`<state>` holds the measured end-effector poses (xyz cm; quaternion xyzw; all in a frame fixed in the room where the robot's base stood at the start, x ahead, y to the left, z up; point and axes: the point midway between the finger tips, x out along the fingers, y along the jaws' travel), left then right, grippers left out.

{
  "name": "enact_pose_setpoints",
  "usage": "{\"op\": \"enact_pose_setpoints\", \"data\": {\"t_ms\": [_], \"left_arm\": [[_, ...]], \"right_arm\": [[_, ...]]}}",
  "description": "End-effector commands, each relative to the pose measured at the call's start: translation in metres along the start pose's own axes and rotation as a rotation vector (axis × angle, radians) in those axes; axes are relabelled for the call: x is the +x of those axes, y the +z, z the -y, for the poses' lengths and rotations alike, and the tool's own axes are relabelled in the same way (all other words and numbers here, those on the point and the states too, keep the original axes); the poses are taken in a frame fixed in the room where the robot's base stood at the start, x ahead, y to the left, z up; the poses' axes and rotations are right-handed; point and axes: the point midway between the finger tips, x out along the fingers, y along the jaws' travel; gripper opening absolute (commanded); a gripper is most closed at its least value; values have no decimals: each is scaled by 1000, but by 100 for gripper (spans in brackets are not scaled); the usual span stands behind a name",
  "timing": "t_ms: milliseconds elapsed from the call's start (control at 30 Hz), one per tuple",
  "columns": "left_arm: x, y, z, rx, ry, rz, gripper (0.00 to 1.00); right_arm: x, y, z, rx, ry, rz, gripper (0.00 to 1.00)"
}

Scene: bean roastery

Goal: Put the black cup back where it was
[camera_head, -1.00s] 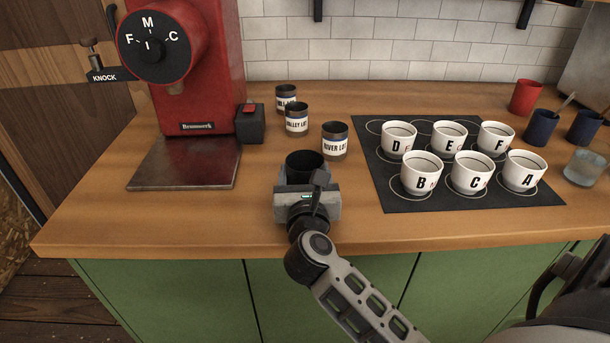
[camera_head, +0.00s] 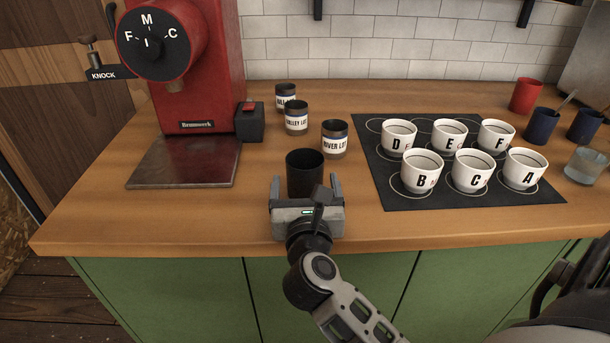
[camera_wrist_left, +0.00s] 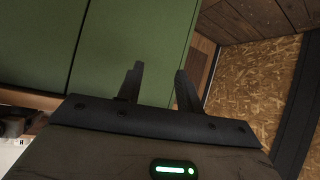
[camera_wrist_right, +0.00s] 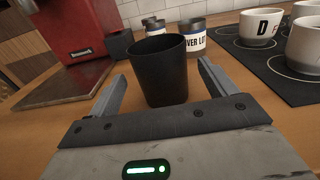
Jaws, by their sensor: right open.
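The black cup (camera_head: 305,174) stands upright on the wooden counter, in front of the labelled tins and left of the dark mat. In the right wrist view the cup (camera_wrist_right: 160,72) is straight ahead and looks empty from the part of its inside that shows. My right gripper (camera_head: 305,186) is open just in front of the cup, its fingers (camera_wrist_right: 160,85) spread to either side of the cup's near side, with gaps visible. My left gripper (camera_wrist_left: 157,78) shows only in its own wrist view, open and empty, before a green cabinet front.
Labelled tins, including the River Lot tin (camera_head: 335,140), stand behind the cup. The dark mat (camera_head: 400,196) holds several lettered white cups. A red grinder (camera_head: 205,75) with a metal tray (camera_head: 180,165) is at left. The counter (camera_head: 190,215) is clear at front left.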

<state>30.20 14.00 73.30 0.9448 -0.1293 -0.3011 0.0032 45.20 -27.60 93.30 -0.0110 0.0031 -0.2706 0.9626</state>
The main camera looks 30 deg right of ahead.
Motion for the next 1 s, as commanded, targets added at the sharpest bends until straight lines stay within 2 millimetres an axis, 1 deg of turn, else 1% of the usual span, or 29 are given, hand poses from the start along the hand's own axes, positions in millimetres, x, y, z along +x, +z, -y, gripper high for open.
{"op": "enact_pose_setpoints", "data": {"t_ms": [33,100,200,267,467,833,933,967,1000], "left_arm": [[1,2,0,-2,1,-1,36],[2,2,0,-4,2,-3,36],[2,1,0,-7,3,-7,36],[1,0,-1,-7,4,-11,36],[0,-5,-1,-8,5,-19,36],[0,-2,-1,-9,4,-13,36],[1,-1,-1,-10,4,-11,36],[1,-1,-1,-10,4,-10,36],[1,0,-1,-10,4,-10,36]], "right_arm": [[-10,-2,1,2,-1,-3,84],[-19,-2,0,1,-1,-2,84],[-29,-1,0,1,-1,-2,84],[-32,0,1,1,-2,0,84],[-34,0,1,0,-2,0,84],[-34,1,0,-5,1,6,84],[-36,13,-4,-66,34,67,84],[-37,19,-7,-105,54,105,84],[-40,31,-12,-174,88,169,84]]}}
